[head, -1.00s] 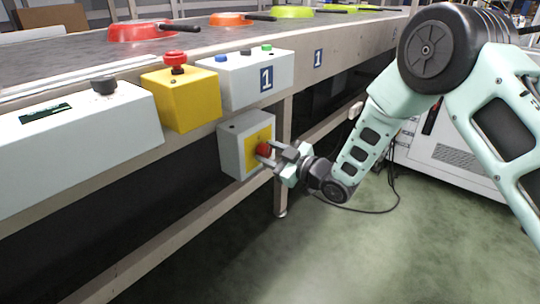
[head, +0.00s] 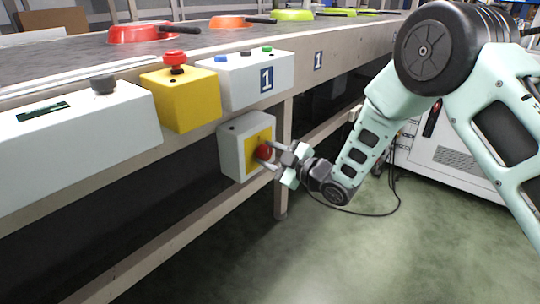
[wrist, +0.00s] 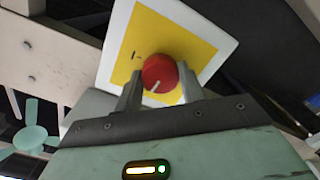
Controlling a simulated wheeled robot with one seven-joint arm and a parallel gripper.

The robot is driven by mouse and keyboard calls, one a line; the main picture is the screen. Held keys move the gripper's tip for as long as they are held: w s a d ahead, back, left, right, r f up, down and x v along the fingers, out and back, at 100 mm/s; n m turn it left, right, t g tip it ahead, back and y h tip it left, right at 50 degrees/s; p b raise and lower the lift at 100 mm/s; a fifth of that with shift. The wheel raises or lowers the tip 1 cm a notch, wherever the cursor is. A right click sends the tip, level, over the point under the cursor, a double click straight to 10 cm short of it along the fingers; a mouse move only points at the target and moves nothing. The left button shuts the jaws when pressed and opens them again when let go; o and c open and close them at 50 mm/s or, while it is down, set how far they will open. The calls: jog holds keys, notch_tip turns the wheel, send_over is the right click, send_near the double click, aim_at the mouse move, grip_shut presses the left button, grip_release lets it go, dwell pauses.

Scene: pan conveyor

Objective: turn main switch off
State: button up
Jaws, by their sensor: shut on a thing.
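The main switch is a red rotary knob (head: 264,152) on a yellow plate (head: 251,158), on the front of a grey box (head: 232,152) under the conveyor. My gripper (head: 268,154) is at the knob, with its fingers on either side of it. In the wrist view the red knob (wrist: 160,74) sits between the two fingertips of my gripper (wrist: 161,88), shut on it. A pale line on the knob points down and slightly left in that view. The yellow plate (wrist: 192,48) is tilted in that view. Markings on it are too small to read.
Above the switch are a yellow box (head: 187,102) with a red mushroom button (head: 174,58) and a white button box (head: 240,82) marked 1. Coloured pans, one red (head: 140,33), sit on the conveyor. A table leg (head: 281,190) stands close by. The green floor (head: 350,250) is clear.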

jog(key=o, duration=1)
jog(key=shift+c, duration=0.2)
jog(key=p+v, duration=0.4)
jog(key=v, duration=1.3)
jog(key=shift+d, duration=0.2)
jog(key=shift+s, duration=0.1)
jog(key=s+d+r+m+g+h, duration=0.1)
jog(key=s+r+m+g+h, duration=0.25)
jog(key=s, duration=0.55)
jog(key=s+r+m+g+h, duration=0.3)
jog(key=s+m+g+h, duration=0.15)
jog(key=s, duration=0.55)
jog(key=s+d+r+m+g+h, duration=0.1)
jog(key=s+r+m+g+h, duration=0.3)
jog(key=s, duration=0.5)
notch_tip(320, 180, up, 36)
jog(key=n+t+h+p, duration=0.1)
jog(key=p, duration=3.6)
jog(key=shift+s, duration=0.2)
